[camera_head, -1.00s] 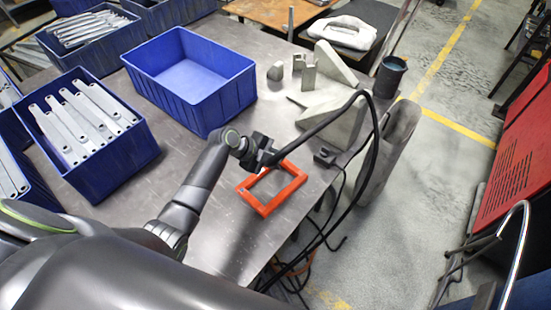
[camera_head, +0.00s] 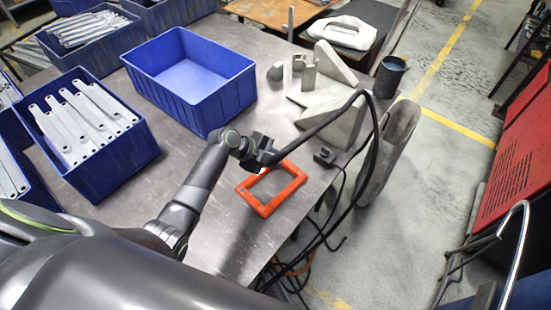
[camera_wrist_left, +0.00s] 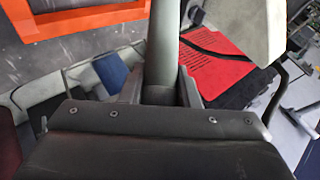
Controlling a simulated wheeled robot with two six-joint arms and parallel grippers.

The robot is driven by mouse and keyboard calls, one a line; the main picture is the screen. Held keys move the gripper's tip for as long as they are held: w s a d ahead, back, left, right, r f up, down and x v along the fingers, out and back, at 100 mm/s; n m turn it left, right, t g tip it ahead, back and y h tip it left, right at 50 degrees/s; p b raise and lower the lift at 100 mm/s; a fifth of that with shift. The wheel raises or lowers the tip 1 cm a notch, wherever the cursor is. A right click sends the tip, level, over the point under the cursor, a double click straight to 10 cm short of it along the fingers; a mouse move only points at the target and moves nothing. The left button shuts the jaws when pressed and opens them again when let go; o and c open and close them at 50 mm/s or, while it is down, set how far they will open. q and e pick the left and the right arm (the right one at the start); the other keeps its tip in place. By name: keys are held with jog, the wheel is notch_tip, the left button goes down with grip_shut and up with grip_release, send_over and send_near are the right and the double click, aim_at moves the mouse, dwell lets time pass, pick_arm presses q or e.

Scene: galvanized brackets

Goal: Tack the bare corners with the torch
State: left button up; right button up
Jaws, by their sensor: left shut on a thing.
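An orange rectangular frame (camera_head: 296,187) lies flat on the metal table, its middle open; part of it also shows at the top left of the left wrist view (camera_wrist_left: 80,17). My left gripper (camera_head: 268,156) is just beyond the frame's far left side, seemingly above the table. In the left wrist view it is shut on the grey round body of the torch (camera_wrist_left: 163,45), which points away between the fingers. A black cable loops from near this gripper to the right. The torch tip and any tack marks on the corners cannot be made out. My right gripper is out of view.
An empty blue bin (camera_head: 190,75) stands behind my left arm, and a blue bin of galvanized brackets (camera_head: 140,150) is at the left. Grey angled blocks (camera_head: 340,112) and a dark cup (camera_head: 389,76) stand at the back right. The table edge is close right of the frame.

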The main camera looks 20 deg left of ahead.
pick_arm(q)
jog(key=shift+r+p, duration=0.55)
jog(key=shift+r, duration=0.15)
jog(key=shift+r+p, duration=1.4)
jog(key=shift+r, duration=0.95)
jog(key=shift+f, duration=0.1)
